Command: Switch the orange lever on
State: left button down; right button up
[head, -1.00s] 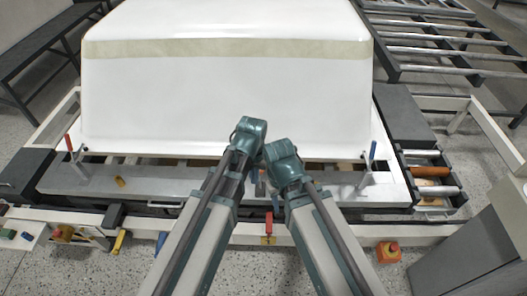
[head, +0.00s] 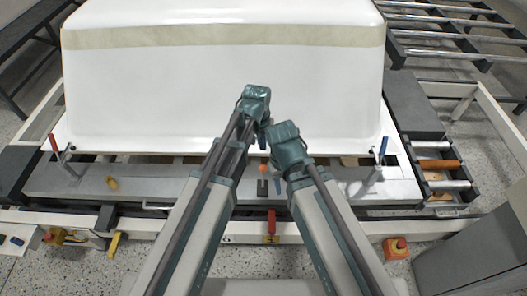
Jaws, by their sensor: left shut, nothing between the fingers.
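The orange lever shows as a small round orange knob (head: 264,168) between my two forearms, over the grey front ledge of the machine. A small dark piece stands just below it in the picture; I cannot tell whether they are joined. My left gripper (head: 262,143) shows only in small part, past the left wrist and just above the knob in the picture. It is shut and empty. I cannot tell whether it touches the knob. My right gripper is hidden behind its own wrist and forearm.
A large white tub shell (head: 220,90) fills the space behind. Red-handled (head: 53,143) and blue-handled (head: 382,148) clamps stand at the ledge's ends.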

notch_tip(320, 180, down, 10)
jog(key=b, duration=0.9)
jog(key=shift+r, duration=0.15)
